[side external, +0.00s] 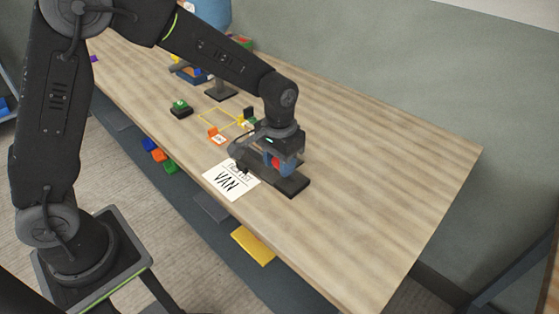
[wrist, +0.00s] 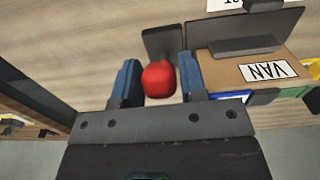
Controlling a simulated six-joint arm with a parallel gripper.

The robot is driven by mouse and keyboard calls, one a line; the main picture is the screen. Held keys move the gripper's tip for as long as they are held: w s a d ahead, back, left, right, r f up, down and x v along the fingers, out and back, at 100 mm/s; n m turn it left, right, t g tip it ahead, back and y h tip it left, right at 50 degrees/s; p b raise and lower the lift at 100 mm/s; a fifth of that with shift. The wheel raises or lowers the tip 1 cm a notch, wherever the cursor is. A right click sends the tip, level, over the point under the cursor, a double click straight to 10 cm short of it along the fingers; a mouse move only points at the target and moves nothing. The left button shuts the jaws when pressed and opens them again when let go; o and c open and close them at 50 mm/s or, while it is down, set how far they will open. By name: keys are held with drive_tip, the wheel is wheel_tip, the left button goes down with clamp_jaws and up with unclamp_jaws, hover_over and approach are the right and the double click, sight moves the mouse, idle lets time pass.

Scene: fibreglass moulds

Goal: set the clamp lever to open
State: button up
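The clamp lever shows as a red rounded knob (wrist: 159,79) in the wrist view, with a dark piece (wrist: 161,42) behind it. In the side external view the red knob (side external: 275,161) is partly hidden by my gripper (side external: 284,165), above a dark base plate (side external: 292,186) on the table. In the wrist view my gripper's two blue fingers (wrist: 159,72) stand on either side of the knob. A narrow gap shows on the right side; on the left, contact cannot be told. The open and shut markings of the clamp are not visible.
An orange block (side external: 215,135), a green button on a dark box (side external: 180,107) and a yellow outline (side external: 222,117) are farther back. The wooden table (side external: 390,165) is clear to the right.

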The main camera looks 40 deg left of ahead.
clamp_jaws()
drive_tip(key=shift+w+r+g, duration=0.25)
drive_tip(key=shift+w+g, duration=0.45)
drive_tip(key=shift+w, duration=0.05)
drive_tip(key=shift+w+r+g, duration=0.25)
drive_tip(key=shift+w+g, duration=0.45)
drive_tip(key=shift+w, duration=0.05)
drive_tip(key=w+f, duration=0.1)
drive_tip(key=w, duration=0.6)
drive_tip(key=shift+f, duration=0.1)
